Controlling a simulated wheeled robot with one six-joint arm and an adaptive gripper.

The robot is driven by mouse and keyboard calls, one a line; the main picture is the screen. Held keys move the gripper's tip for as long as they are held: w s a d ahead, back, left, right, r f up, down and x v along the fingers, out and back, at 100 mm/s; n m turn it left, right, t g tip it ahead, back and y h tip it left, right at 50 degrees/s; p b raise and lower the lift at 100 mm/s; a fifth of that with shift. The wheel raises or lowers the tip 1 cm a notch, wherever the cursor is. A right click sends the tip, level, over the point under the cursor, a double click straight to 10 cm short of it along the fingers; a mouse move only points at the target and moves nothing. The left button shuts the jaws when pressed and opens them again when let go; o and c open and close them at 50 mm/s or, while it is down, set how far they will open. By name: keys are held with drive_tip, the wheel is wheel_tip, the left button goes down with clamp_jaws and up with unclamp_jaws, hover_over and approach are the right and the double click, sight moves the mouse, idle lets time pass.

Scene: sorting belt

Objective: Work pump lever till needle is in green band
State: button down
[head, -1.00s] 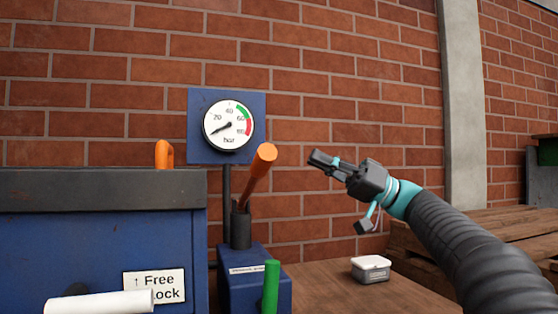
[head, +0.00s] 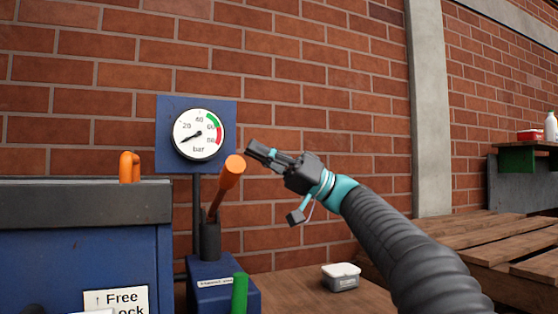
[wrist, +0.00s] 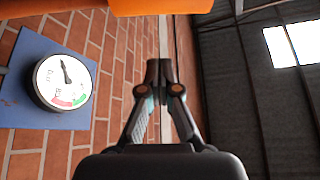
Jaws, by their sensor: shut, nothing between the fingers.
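The pump lever (head: 228,178) is an orange-handled rod leaning up to the right from a dark socket (head: 209,241) on the blue pump body (head: 215,269). The round white gauge (head: 203,148) is on a blue plate behind it. Its needle points lower left, below 20, well outside the green band at upper right. My gripper (head: 249,148) is shut and empty, just right of the handle's top; I cannot tell whether they touch. In the wrist view, my fingertips (wrist: 166,72) are together, and an orange surface (wrist: 160,6), likely the handle, crosses the top edge.
A green handle (head: 239,296) rises in front of the pump. A small lidded box (head: 341,278) sits on the wooden surface to the right. A blue cabinet (head: 75,255) with a dark top and an orange loop (head: 130,167) stands left. A brick wall is behind.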

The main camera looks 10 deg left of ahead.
sight(245, 165)
drive_tip(key=shift+s+a+f+b, duration=0.4)
drive_tip(key=shift+s+a+f, duration=0.7)
drive_tip(key=shift+s, duration=0.2)
drive_tip(key=shift+d+f, duration=0.1)
drive_tip(key=shift+f, duration=0.05)
